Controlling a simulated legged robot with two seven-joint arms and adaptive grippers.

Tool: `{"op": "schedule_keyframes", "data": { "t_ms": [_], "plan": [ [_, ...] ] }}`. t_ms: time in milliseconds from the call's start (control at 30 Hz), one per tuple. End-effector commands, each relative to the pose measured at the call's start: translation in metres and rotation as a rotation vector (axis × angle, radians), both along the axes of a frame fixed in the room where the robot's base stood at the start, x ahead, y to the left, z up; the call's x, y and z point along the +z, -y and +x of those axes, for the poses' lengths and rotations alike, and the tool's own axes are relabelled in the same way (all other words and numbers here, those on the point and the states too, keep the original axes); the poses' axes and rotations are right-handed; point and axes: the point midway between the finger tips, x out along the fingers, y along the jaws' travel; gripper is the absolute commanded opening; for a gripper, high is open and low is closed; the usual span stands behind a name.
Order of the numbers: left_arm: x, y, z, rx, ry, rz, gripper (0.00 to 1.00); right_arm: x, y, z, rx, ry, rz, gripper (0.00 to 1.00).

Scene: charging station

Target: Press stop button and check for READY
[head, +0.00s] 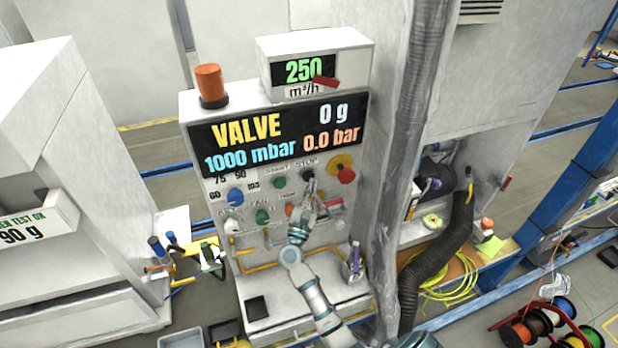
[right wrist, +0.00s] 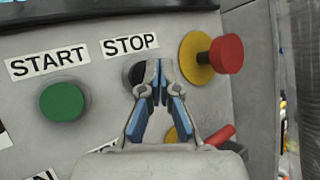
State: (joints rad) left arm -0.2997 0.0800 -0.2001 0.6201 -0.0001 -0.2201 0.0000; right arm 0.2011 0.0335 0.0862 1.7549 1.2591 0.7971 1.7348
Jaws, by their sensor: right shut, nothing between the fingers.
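The charging station panel has a display (head: 275,133) reading VALVE, 0 g, 1000 mbar and 0.0 bar. The black stop button (head: 307,174) sits under the STOP label, and in the right wrist view the stop button (right wrist: 137,72) is partly hidden behind my fingers. My right gripper (head: 312,187) is shut and empty, its tips at the stop button; in the right wrist view the gripper (right wrist: 157,66) overlaps the button's right part. I cannot tell whether the tips touch it. The green start button (right wrist: 62,102) is to the left. My left gripper is not in view.
A red emergency knob (right wrist: 226,54) on a yellow base stands close to the right of my fingers. A red-handled switch (right wrist: 220,136) is below it. A thick grey hose (head: 410,150) hangs right of the panel. An orange beacon (head: 210,85) tops the station.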

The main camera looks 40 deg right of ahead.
Motion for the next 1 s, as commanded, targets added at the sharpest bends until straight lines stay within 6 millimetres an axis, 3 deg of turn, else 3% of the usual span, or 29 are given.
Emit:
{"op": "schedule_keyframes", "data": {
  "t_ms": [1000],
  "plan": [
    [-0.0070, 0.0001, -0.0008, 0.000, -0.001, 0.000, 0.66, 0.0018, 0.0024, 0.0069, 0.000, 0.000, 0.000, 0.00]
  ]
}}
